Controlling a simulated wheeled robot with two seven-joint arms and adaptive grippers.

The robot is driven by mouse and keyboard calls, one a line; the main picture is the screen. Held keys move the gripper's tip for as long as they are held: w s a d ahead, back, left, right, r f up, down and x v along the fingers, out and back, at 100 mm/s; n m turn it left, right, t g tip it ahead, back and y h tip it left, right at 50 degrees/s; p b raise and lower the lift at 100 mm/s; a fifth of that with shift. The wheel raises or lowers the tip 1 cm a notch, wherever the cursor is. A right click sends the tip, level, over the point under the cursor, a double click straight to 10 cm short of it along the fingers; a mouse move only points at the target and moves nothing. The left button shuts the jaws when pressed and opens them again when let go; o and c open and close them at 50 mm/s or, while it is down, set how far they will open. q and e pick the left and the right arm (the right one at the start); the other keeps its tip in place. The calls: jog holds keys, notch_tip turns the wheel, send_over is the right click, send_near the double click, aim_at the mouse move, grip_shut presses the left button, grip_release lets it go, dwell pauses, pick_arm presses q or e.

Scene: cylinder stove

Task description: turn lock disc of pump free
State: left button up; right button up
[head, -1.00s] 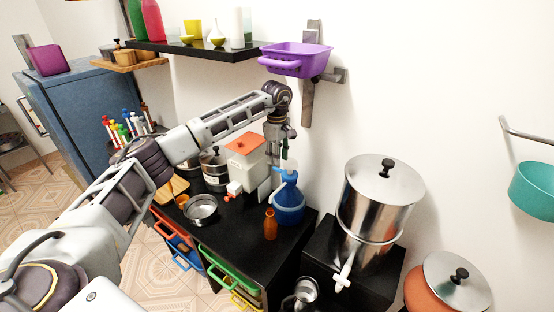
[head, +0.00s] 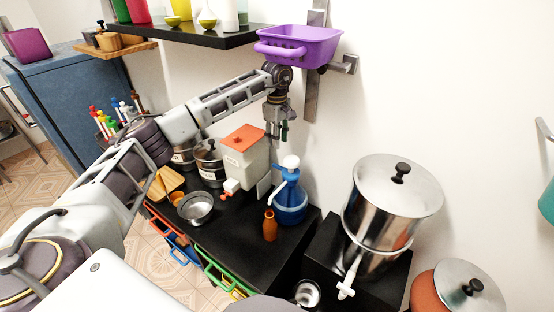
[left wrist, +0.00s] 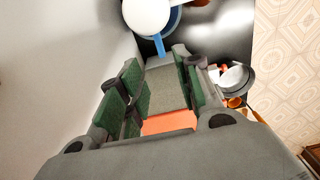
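The pump is a blue bottle (head: 291,206) with a white round top (head: 291,162), standing upright on the black counter against the wall. In the left wrist view, the white top (left wrist: 148,14) shows at the upper edge, with blue parts around and below it. I cannot make out the lock disc separately. My left gripper (head: 279,137) hangs above and slightly left of the pump, apart from it. In the left wrist view, its green-padded fingers (left wrist: 163,90) are spread with nothing between them. My right gripper is out of view.
A container with an orange lid (head: 243,138) stands left of the pump. A brown bottle (head: 270,226) stands in front. A purple basket (head: 299,45) hangs on the wall above my gripper. A large steel pot (head: 390,208) stands at right. A metal bowl (head: 195,208) is at left.

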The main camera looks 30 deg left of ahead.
aim_at(277, 165)
pick_arm(q)
jog(key=shift+s+r, duration=0.1)
jog(key=shift+r, duration=0.05)
dwell(0.3)
jog(key=shift+f+p, duration=1.2)
jog(key=shift+f, duration=4.85)
grip_shut()
